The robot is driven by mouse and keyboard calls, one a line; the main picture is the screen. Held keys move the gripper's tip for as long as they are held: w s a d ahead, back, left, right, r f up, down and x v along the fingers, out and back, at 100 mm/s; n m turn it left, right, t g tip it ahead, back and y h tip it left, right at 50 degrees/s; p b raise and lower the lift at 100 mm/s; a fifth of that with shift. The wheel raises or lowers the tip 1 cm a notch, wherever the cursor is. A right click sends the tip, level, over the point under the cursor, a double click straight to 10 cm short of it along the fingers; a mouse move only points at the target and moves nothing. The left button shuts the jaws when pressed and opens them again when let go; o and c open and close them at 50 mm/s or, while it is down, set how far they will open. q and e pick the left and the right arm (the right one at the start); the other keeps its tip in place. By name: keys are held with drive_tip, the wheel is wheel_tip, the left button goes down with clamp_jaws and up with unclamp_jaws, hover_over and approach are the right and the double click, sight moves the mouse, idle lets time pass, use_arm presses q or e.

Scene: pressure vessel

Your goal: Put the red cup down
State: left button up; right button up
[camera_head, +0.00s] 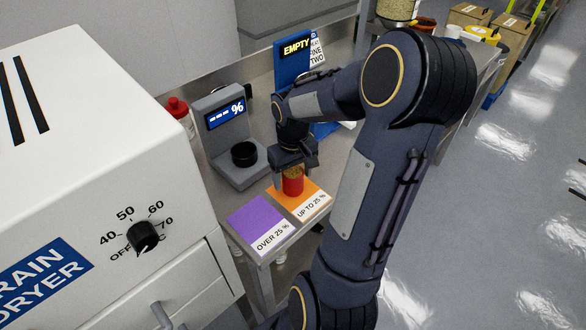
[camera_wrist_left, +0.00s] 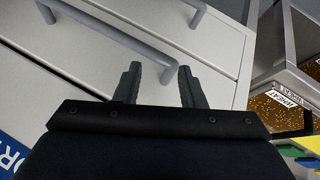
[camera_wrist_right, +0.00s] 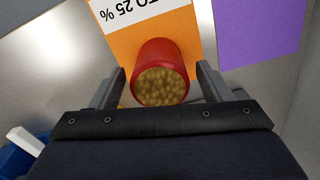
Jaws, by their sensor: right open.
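The red cup (camera_head: 292,184), full of yellowish grains, stands on the orange "UP TO 25 %" mat (camera_head: 313,205) on the metal bench. In the right wrist view the cup (camera_wrist_right: 160,72) is between the fingers of my right gripper (camera_wrist_right: 161,88), with a gap visible on each side. My right gripper (camera_head: 294,165) is open and around the cup from above in the head view. My left gripper (camera_wrist_left: 158,85) is open and empty in front of the grain dryer's drawers (camera_wrist_left: 150,60); it does not show in the head view.
A purple "OVER 25 %" mat (camera_head: 260,226) lies left of the orange one. Behind stand a grey meter (camera_head: 228,140) with a black cup (camera_head: 244,154) and a blue "EMPTY" display (camera_head: 293,62). The white dryer (camera_head: 90,160) fills the left side.

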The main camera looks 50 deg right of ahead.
sight(293, 172)
wheel_tip(293, 172, up, 12)
drive_tip(key=shift+r, duration=0.2)
idle(0.8)
